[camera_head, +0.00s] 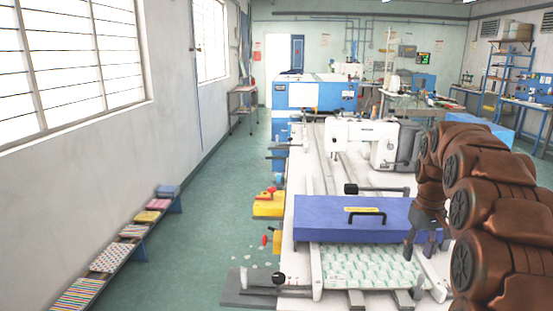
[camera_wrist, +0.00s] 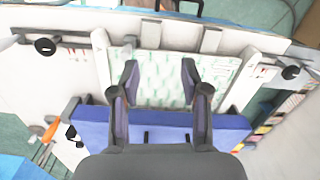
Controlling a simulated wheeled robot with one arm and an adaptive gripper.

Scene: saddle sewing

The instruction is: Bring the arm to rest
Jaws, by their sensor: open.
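My gripper (camera_head: 420,246) points down over the right part of the white machine table, at the right end of a long blue box. In the wrist view my gripper (camera_wrist: 159,76) has its two dark fingers spread wide with nothing between them. Behind the gap lies a green-and-white patterned sheet (camera_wrist: 160,88). The blue box (camera_wrist: 105,125) runs across below the fingers there. In the head view my arm is bent at the right and covers part of the table.
The blue box (camera_head: 345,212) carries a black handle. The patterned sheet (camera_head: 365,262) lies in front of it. A white sewing machine head (camera_head: 360,138) stands behind.

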